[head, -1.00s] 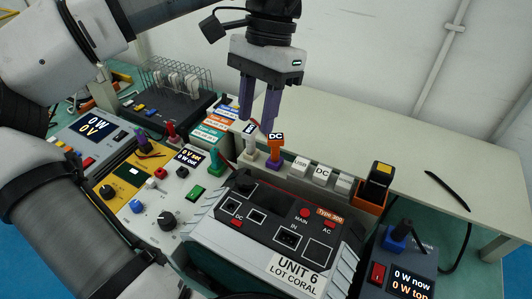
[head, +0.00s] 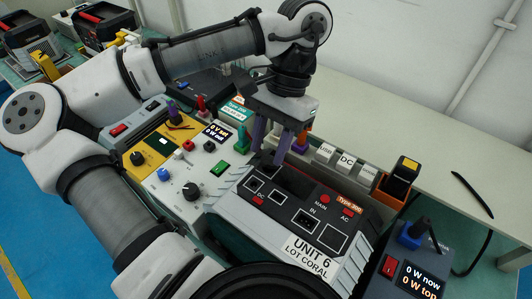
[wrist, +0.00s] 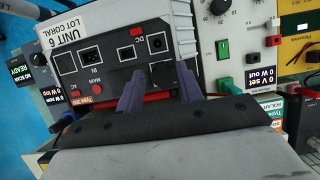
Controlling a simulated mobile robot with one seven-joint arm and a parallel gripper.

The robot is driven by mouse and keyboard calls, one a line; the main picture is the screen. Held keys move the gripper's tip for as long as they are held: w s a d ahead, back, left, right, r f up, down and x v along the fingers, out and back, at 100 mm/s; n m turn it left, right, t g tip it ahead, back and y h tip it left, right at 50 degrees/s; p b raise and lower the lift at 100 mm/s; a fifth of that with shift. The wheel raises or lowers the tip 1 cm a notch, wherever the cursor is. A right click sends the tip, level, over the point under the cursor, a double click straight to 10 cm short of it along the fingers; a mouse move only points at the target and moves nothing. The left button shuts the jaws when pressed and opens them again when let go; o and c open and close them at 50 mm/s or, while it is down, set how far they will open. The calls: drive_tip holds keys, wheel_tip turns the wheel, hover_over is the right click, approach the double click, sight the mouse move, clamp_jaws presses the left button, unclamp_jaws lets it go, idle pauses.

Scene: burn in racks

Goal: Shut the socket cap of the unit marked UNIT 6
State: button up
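The unit marked UNIT 6 (head: 308,258) lies in front of me, its dark panel facing up with several sockets. A dark piece, apparently the socket cap (wrist: 162,78), is at the panel's upper left corner in the head view, beside the DC socket (wrist: 157,43). Its exact tilt is hard to tell. My gripper (head: 267,157) is over that corner, pointing down, with two purple fingers apart and nothing held. In the wrist view the fingers (wrist: 162,70) stand on either side of the dark piece. I cannot tell whether they touch it.
A beige power supply (head: 190,175) with knobs stands left of the unit. Behind it is a row of blocks marked USB and DC (head: 345,162). A meter reading 0 W (head: 415,280) stands at the right. The bench behind is mostly clear.

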sight(269, 162)
drive_tip(key=shift+x, duration=1.35)
drive_tip(key=shift+c, duration=0.2)
drive_tip(key=c, duration=0.7)
